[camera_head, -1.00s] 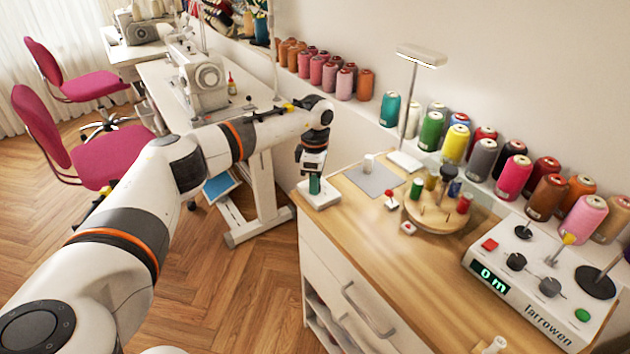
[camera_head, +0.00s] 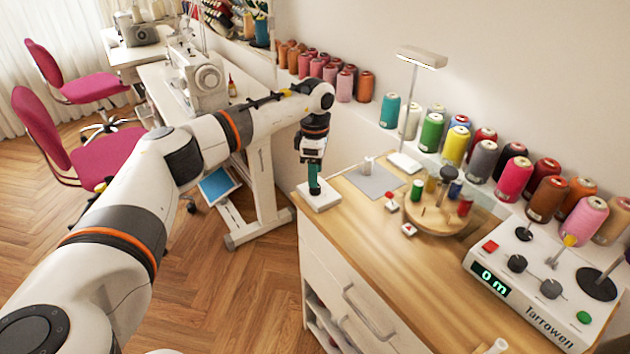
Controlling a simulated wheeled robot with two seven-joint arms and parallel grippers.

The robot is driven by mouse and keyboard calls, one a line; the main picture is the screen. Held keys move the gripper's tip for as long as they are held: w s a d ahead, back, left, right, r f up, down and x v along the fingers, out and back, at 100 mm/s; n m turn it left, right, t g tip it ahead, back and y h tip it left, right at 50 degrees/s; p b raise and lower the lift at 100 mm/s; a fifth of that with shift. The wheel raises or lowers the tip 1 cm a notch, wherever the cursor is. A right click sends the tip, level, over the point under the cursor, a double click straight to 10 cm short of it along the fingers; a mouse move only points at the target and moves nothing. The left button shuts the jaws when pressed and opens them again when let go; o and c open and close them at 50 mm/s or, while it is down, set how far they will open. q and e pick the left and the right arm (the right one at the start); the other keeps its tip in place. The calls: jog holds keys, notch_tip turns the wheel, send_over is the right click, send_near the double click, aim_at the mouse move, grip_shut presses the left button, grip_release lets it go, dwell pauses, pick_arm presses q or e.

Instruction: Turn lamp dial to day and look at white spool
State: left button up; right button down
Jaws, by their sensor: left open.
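My left gripper (camera_head: 314,184) points down over a small white box (camera_head: 322,201) at the left corner of the wooden tabletop. A dark knob (camera_head: 315,190) on this box, perhaps the lamp dial, shows just under the fingertips. The fingers are open; whether they touch the knob is too small to tell, and any markings are unreadable. A white spool (camera_head: 368,164) stands upright on a grey mat (camera_head: 380,182), right of the gripper. The desk lamp (camera_head: 421,57) stands behind it on a white base. My right gripper is not in view.
A round wooden spool stand (camera_head: 432,218) with small spools sits mid-table. A white machine (camera_head: 535,300) reading "0 m" fills the right. Large thread cones (camera_head: 482,160) line the wall. Bare wood (camera_head: 400,265) lies in front.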

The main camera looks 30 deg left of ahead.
pick_arm(q)
notch_tip(320, 180, up, 8)
jog(key=shift+s, duration=0.1)
dwell(0.7)
